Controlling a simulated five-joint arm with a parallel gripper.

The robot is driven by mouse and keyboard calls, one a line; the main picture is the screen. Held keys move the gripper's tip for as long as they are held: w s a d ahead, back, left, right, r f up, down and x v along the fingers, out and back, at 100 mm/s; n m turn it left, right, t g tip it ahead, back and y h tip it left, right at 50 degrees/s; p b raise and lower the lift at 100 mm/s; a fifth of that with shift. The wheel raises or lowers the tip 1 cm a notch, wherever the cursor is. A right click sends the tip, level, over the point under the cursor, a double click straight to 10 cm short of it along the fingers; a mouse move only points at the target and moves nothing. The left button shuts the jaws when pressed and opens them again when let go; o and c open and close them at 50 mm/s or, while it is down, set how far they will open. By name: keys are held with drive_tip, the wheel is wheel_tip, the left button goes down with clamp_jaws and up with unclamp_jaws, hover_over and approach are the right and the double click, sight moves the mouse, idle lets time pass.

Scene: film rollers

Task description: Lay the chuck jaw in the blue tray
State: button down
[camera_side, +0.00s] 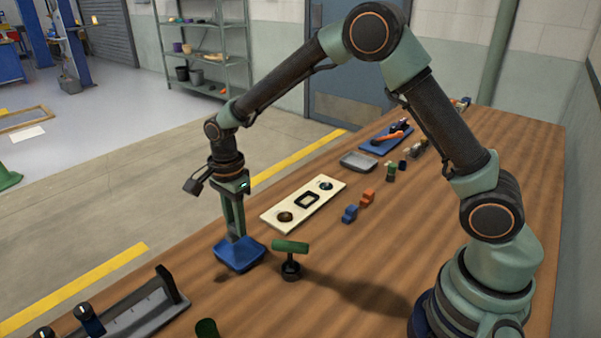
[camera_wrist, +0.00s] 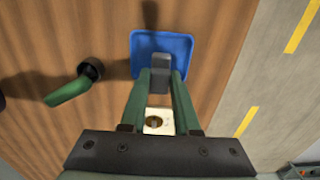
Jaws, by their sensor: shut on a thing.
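The blue tray (camera_side: 243,262) lies on the wooden bench at the lower left of the side view. It also shows at the top of the wrist view (camera_wrist: 192,42). My gripper (camera_side: 237,234) points down over the tray. In the wrist view its green fingers (camera_wrist: 160,85) are shut on a grey block, the chuck jaw (camera_wrist: 160,62). The jaw appears over or inside the tray; I cannot tell whether it touches the tray floor. In the side view the jaw is not clearly visible between the fingers.
A green-handled tool (camera_side: 290,249) stands just right of the tray. A cream board (camera_side: 322,190) with round and square fittings lies behind. Blue (camera_side: 350,213) and orange (camera_side: 367,197) blocks sit farther right. A grey rack (camera_side: 140,307) stands at the front left.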

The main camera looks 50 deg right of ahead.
sight(238, 239)
drive_tip(key=shift+f, duration=2.45)
drive_tip(key=shift+f, duration=0.15)
drive_tip(key=c, duration=0.6)
unclamp_jaws()
drive_tip(key=shift+c, duration=0.2)
